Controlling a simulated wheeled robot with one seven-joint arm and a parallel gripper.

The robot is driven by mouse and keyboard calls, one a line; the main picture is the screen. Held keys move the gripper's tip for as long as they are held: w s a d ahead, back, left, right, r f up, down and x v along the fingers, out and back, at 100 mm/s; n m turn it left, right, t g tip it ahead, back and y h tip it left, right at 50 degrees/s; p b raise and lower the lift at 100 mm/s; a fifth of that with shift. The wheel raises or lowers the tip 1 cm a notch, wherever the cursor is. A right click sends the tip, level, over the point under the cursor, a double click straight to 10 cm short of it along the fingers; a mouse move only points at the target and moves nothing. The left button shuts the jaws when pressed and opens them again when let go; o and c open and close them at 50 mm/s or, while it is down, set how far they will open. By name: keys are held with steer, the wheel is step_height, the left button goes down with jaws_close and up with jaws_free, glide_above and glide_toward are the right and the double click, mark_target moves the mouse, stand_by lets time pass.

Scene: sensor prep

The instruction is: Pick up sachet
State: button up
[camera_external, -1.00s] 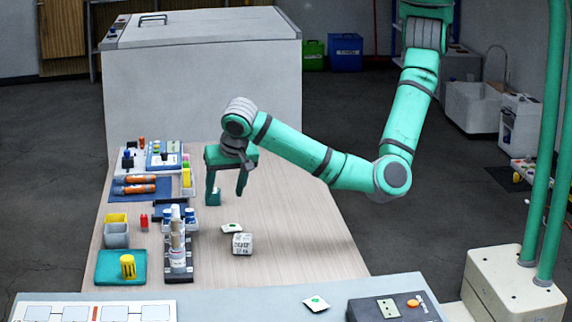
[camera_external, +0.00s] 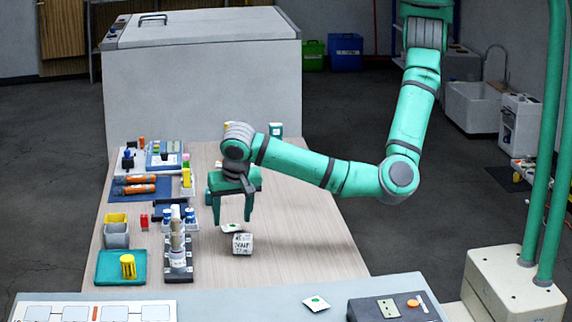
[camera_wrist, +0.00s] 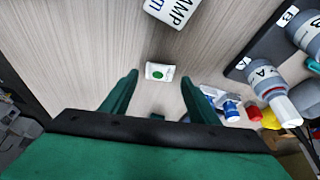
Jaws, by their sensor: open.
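A small white sachet (camera_external: 231,227) with a green mark lies flat on the wooden table. It also shows in the wrist view (camera_wrist: 159,71), ahead of the fingertips and centred between them. My gripper (camera_external: 232,218) is open, with its fingers pointing down over the sachet. In the wrist view my gripper's two green fingers (camera_wrist: 159,77) stand apart with nothing between them. A second, similar sachet (camera_external: 316,303) lies on the grey front surface.
A white printed block (camera_external: 243,244) stands just in front of the sachet and shows in the wrist view (camera_wrist: 173,10). A dark rack (camera_external: 179,272) with bottles stands to the left. The table's right side is clear.

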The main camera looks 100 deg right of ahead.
steer(key=shift+x, duration=1.25)
steer(key=c, duration=1.1)
steer(key=shift+r, duration=0.1)
steer(key=shift+w+r, duration=0.1)
steer(key=shift+r, duration=0.4)
steer(key=s+r, duration=0.4)
steer(key=s+d+r, duration=0.1)
steer(key=s+r, duration=0.3)
steer(key=s, duration=0.1)
steer(key=s+d+r, duration=0.1)
steer(key=s+r, duration=0.3)
steer(key=s, duration=0.1)
steer(key=shift+d, duration=0.2)
